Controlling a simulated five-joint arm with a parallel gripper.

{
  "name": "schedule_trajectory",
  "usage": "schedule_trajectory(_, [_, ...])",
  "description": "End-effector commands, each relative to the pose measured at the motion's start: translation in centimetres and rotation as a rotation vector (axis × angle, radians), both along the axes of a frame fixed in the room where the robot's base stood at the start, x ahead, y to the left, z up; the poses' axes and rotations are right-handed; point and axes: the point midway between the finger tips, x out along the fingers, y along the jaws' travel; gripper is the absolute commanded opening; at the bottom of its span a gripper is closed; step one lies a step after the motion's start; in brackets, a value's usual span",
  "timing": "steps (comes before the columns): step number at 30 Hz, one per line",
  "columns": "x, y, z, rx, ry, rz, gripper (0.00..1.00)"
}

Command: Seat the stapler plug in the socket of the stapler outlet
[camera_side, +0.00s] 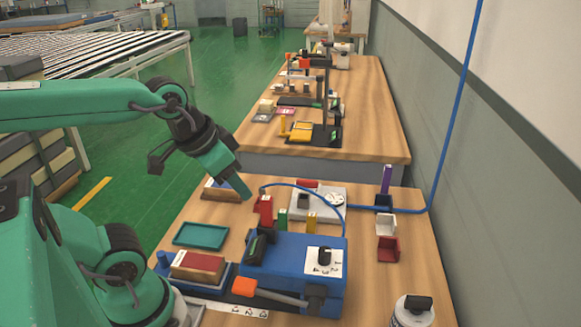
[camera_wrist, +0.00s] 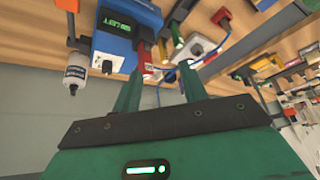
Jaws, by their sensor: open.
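A white box with a round dial (camera_side: 330,199) and a dark recess stands mid-table; it also shows in the wrist view (camera_wrist: 197,48). Green (camera_side: 282,217) and yellow (camera_side: 312,222) upright blocks stand beside the red one. I cannot tell which piece is the stapler plug or which is its outlet. My gripper (camera_side: 243,189) is open above the table, left of and above the red block. In the wrist view the space between the fingers (camera_wrist: 158,74) looks empty.
A large blue machine (camera_side: 265,262) with an orange-ended lever fills the front. A teal tray (camera_side: 200,235) lies at left. Small blue, white (camera_side: 386,224) and red (camera_side: 388,249) boxes line the right; a purple piece (camera_side: 387,178) stands at the blue one. A bottle (camera_side: 412,313) stands front right.

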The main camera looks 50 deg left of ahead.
Motion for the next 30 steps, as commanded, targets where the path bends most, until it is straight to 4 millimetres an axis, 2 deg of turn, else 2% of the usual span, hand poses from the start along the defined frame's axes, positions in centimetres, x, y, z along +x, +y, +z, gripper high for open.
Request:
schedule_trajectory(8, [2.6,1.5,0.1,0.110,0.069,-0.177,0.43])
schedule_trajectory(16, [6.2,4.0,-0.5,0.231,0.158,-0.430,0.43])
schedule_trajectory(23, [9.1,6.6,-1.7,0.307,0.231,-0.659,0.43])
schedule_trajectory(30, [11.9,9.7,-3.7,0.362,0.297,-0.907,0.43])
